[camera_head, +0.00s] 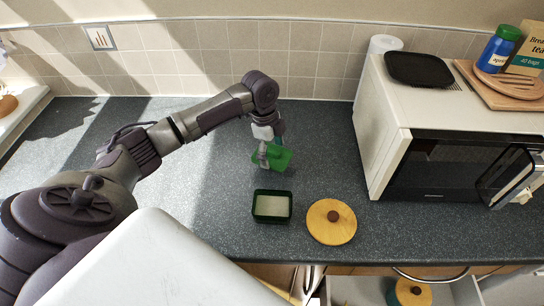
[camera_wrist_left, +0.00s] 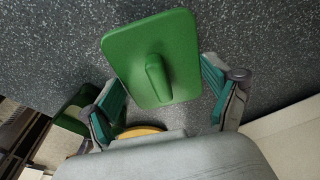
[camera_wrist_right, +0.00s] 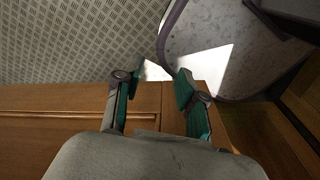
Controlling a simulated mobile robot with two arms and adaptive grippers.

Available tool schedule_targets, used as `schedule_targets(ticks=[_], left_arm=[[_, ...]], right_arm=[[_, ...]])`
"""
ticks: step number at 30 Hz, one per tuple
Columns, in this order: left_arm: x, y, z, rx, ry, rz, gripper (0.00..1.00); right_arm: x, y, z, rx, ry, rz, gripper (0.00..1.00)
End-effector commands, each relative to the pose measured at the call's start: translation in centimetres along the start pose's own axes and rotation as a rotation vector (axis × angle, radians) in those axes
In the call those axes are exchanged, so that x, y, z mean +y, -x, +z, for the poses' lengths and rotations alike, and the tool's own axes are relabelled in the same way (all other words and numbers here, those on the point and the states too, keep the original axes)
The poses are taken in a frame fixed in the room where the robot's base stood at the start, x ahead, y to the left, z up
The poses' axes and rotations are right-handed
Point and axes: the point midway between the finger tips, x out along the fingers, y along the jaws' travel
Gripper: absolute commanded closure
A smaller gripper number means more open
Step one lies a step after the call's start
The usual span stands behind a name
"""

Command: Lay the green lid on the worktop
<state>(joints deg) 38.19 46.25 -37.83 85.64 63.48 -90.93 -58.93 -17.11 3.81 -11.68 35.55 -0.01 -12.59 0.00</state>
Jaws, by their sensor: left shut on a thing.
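The green lid (camera_head: 283,158) is a rounded rectangle with a bar handle. It also shows in the left wrist view (camera_wrist_left: 180,50), its handle side facing the camera. My left gripper (camera_head: 264,155) is shut on the lid, with a finger on either side of it (camera_wrist_left: 166,100). The lid is over the dark worktop (camera_head: 220,225), behind the dark green box; I cannot tell whether it touches the surface. The open box (camera_head: 257,219) holds something pale. My right gripper (camera_wrist_right: 156,82) is open and empty by wooden cabinet fronts; it is outside the head view.
A round yellow lid with a brown knob (camera_head: 331,232) lies right of the box. A microwave (camera_head: 385,140) stands at the right, with a black tray (camera_head: 420,68) on top. An open drawer (camera_head: 350,292) is below the front edge. The worktop's left part is clear.

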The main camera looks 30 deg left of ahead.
Motion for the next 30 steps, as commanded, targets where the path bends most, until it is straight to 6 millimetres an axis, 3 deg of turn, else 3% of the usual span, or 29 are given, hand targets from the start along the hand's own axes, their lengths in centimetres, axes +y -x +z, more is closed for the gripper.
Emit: schedule_targets(ticks=[7, 19, 20, 21, 30], left_arm=[[0.1, -3.1, 0.4, -0.002, 0.000, 0.004, 0.40], [0.1, -3.7, 0.5, -0.001, -0.001, 0.002, 0.40], [0.1, -3.6, 0.5, -0.001, -0.001, 0.002, 0.07], [0.1, -3.6, 0.5, -0.001, -0.001, 0.002, 0.01], [0.1, -3.6, 0.5, -0.001, 0.000, 0.002, 0.00]], right_arm=[[0.8, 1.2, 0.1, -0.003, 0.004, 0.009, 0.60], [1.3, 1.0, 0.2, -0.004, 0.001, 0.016, 0.60], [1.3, 1.1, 0.2, -0.004, 0.001, 0.016, 0.60], [1.3, 1.1, 0.2, -0.004, 0.001, 0.016, 0.60], [1.3, 1.1, 0.3, -0.005, 0.001, 0.016, 0.60]])
